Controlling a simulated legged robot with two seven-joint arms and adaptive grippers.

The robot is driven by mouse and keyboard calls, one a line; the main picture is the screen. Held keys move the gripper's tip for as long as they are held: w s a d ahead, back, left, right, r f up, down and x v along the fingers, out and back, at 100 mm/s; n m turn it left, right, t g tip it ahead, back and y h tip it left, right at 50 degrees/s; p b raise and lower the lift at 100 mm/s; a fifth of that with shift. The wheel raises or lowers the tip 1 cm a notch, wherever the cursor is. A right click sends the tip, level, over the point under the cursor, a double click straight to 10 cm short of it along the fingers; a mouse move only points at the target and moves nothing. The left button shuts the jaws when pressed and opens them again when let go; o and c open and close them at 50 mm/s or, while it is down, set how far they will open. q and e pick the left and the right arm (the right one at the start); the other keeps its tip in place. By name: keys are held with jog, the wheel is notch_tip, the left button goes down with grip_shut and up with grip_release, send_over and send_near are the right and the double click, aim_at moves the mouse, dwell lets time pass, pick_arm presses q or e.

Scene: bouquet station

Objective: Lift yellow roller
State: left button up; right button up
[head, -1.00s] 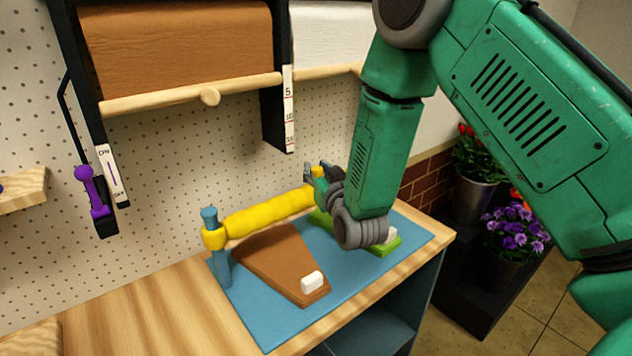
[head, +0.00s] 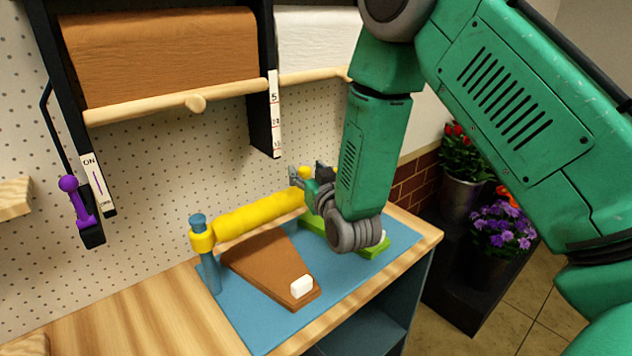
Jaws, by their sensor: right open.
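The yellow roller (head: 255,217) lies level above the blue mat (head: 262,329). Its left end sits at a blue post (head: 208,262); its right end is partly hidden by my right gripper. My right gripper (head: 305,174) is open at the roller's right end, close to a yellow end piece. I cannot tell whether the fingers touch it. The green arm hides part of the mat behind it. My left gripper is not in view.
A brown wedge board (head: 268,262) with a white block (head: 301,287) lies on the mat below the roller. A green piece (head: 372,249) is under my right wrist. Paper rolls (head: 165,52) hang above. Flower pots (head: 462,190) stand at the right.

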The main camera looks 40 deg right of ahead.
jog(key=v, duration=1)
jog(key=shift+s, duration=0.4)
